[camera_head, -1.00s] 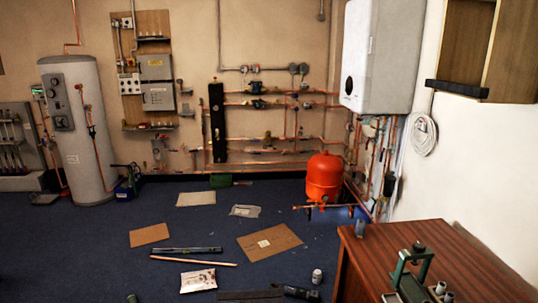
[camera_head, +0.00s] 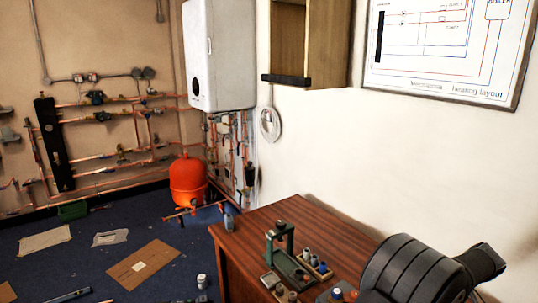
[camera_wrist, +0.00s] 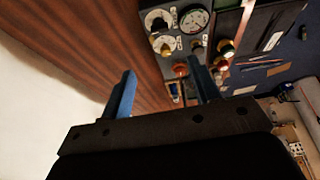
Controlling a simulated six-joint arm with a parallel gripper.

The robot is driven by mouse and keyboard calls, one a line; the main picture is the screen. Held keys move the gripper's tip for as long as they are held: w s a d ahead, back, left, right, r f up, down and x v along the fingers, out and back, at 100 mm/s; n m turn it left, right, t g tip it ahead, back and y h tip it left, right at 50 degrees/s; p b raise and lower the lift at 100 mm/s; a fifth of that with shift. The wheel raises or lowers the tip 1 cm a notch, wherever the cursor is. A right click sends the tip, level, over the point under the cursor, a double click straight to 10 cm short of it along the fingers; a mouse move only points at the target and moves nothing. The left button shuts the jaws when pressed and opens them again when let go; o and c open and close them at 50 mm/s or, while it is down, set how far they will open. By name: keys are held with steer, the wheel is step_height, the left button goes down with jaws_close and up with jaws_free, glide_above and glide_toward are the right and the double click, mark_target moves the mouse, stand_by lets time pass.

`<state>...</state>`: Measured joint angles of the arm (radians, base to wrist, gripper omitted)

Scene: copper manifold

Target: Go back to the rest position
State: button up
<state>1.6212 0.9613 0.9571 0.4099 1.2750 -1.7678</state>
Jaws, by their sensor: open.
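My gripper (camera_wrist: 163,92) shows in the wrist view with its two blue fingers spread apart and nothing between them. Past the fingertips is a dark panel (camera_wrist: 168,62) with round gauges and knobs, beside the brown wooden table top (camera_wrist: 70,50). In the head view, a dark part of my arm shows at the lower right, over the table. My gripper itself cannot be made out there.
The wooden table (camera_head: 315,215) holds a green press-like tool (camera_head: 282,245) and several small fittings. An orange vessel (camera_head: 187,182) stands on the blue floor behind it. Copper pipework (camera_head: 110,120) and a white boiler (camera_head: 220,55) are on the walls. Cardboard sheets lie on the floor.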

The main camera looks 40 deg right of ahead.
steer(key=x, duration=1.6)
steer(key=m, duration=0.1)
steer(key=m+h, duration=0.1)
steer(key=m, duration=0.1)
steer(key=shift+a+r+m, duration=0.15)
steer(key=shift+m, duration=0.15)
steer(key=m+h, duration=0.1)
steer(key=m, duration=0.1)
steer(key=m+g, duration=0.1)
steer(key=m, duration=0.1)
steer(key=shift+w+a+m+h, duration=0.1)
steer(key=shift+w+m+h, duration=0.05)
steer(key=shift+m+h, duration=0.25)
steer(key=shift+m+g+h, duration=0.6)
steer(key=shift+m+g, duration=0.1)
steer(key=shift+m, duration=1.5)
steer(key=shift+w+m+g+h, duration=0.15)
steer(key=shift+m+g, duration=0.15)
steer(key=shift+m, duration=0.5)
steer(key=shift+m+g+h, duration=0.15)
steer(key=shift+m+g, duration=0.15)
steer(key=shift+m, duration=0.5)
steer(key=shift+m, duration=0.4)
